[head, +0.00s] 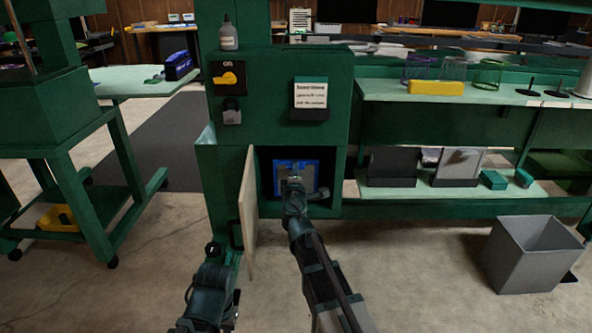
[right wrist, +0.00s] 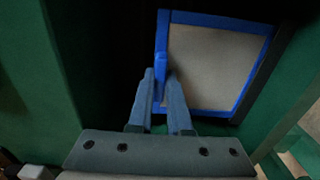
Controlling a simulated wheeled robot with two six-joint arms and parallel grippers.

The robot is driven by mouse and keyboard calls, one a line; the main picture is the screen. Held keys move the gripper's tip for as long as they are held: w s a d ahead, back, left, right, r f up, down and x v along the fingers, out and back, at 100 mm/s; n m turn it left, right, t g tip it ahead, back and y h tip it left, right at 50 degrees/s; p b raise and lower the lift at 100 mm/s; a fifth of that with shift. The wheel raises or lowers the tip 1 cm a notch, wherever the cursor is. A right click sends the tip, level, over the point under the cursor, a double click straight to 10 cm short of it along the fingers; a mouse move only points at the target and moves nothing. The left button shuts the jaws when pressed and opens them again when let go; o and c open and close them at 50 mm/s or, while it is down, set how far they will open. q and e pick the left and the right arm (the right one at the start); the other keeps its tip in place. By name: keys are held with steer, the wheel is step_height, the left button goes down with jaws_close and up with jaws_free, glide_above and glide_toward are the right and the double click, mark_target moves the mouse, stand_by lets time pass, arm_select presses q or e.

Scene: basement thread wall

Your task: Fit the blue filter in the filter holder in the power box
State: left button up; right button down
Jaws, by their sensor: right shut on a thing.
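The blue filter (head: 312,177) has a blue frame around a grey-beige panel. It stands roughly upright in the opening of the green power box (head: 331,166), whose pale door (head: 248,210) hangs open on the left. In the right wrist view the filter (right wrist: 215,62) is slightly tilted. My right gripper (right wrist: 159,76) is shut on the blue grip at the filter's left edge; in the head view it is at the opening. A dark strip borders the filter's right side; I cannot tell whether it is the filter holder. My left arm is low left; its fingers cannot be made out.
Above the opening are a yellow switch (head: 229,78), a padlock (head: 231,112) and a label sign (head: 310,94). A green shelf (head: 500,96) is at the right. A grey bin (head: 530,262) stands on the floor. A green bench (head: 135,80) is at the left.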

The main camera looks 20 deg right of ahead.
steer(key=shift+f, duration=0.2)
stand_by(0.4)
steer(key=c, duration=0.8)
jaws_free()
